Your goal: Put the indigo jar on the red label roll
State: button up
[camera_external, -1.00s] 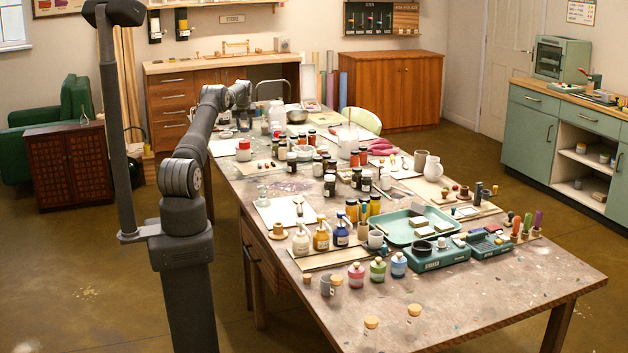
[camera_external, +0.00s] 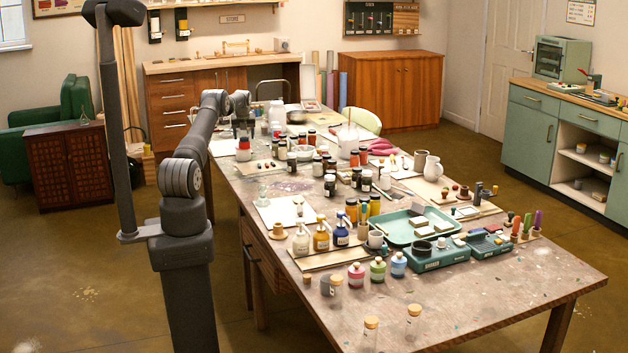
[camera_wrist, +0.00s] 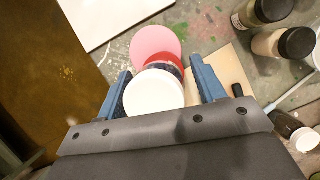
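The indigo jar (camera_wrist: 153,95) shows in the wrist view as a round white lid over a dark blue speckled body. It sits between the two blue fingers of my gripper (camera_wrist: 162,85), which close on its sides. The red label roll (camera_wrist: 165,61) shows just beyond the jar as a red band with a pale pink disc; the jar hides part of it. In the external view my gripper (camera_external: 241,130) is right above the red-and-white roll (camera_external: 243,154). The jar is too small there to tell whether it touches the roll.
In the wrist view, dark-lidded jars (camera_wrist: 283,43) stand to the right, and a white sheet (camera_wrist: 105,18) lies at upper left. The table's left edge is close by. In the external view, a white bottle (camera_external: 276,112) and several dark jars stand to the right of my gripper.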

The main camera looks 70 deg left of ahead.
jog(key=shift+r, duration=0.1)
jog(key=v, duration=1.2)
jog(key=x, duration=1.2)
jog(key=shift+r, duration=1.3)
jog(key=shift+f, duration=0.1)
